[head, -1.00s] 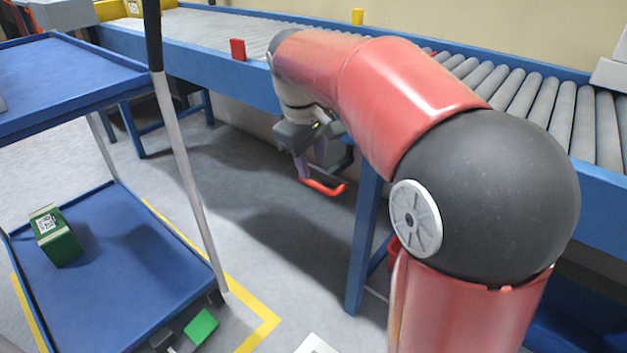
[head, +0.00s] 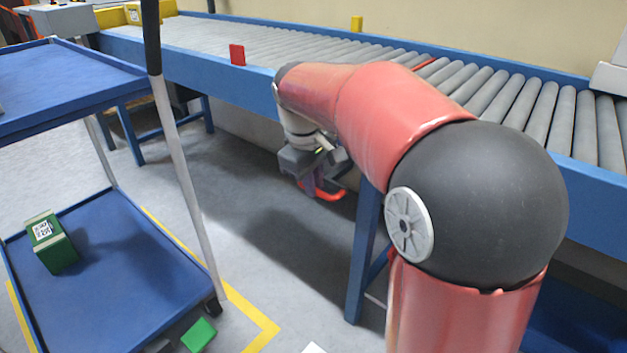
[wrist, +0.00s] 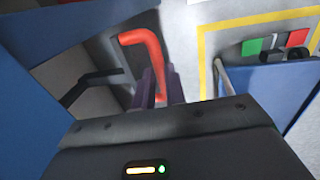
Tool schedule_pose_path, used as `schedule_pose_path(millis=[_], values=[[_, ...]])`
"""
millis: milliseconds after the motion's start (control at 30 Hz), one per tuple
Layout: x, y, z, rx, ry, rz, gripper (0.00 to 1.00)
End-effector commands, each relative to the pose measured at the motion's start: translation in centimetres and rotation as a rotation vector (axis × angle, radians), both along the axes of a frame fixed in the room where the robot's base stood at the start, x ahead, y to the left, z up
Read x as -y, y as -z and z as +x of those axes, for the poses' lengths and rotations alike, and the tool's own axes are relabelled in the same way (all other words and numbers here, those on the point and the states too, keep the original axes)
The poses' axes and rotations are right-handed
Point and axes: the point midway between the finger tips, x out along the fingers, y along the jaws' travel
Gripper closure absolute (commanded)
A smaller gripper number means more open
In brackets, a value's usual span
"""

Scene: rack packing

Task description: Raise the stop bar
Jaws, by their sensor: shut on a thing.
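A red bent handle (head: 328,194) sits below the near side rail of the roller conveyor; it also shows in the wrist view (wrist: 148,45). My gripper (head: 308,187) has its purple fingers shut on the handle's near end; the fingers show in the wrist view (wrist: 160,88). A thin red bar (head: 425,63) lies among the conveyor rollers, partly hidden behind my arm. Whether it stands above the rollers is hard to tell.
The conveyor (head: 530,105) stands on blue legs (head: 364,250). A red plate (head: 237,54) stands on its near rail and a yellow one (head: 357,23) at the far rail. A blue cart (head: 130,270) with a green box (head: 52,243) is at left.

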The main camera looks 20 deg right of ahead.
Motion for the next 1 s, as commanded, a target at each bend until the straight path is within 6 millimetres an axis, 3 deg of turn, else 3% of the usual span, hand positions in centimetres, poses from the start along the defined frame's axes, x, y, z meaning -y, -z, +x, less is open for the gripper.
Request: schedule_pose_path(millis=[267,700,1000], values=[[0.0,-0.5,0.0,0.001,0.0,0.001,1.0],[0.0,-6.5,0.0,0.001,0.0,0.0,1.0],[0.0,-6.7,0.1,0.006,-0.001,0.0,1.0]])
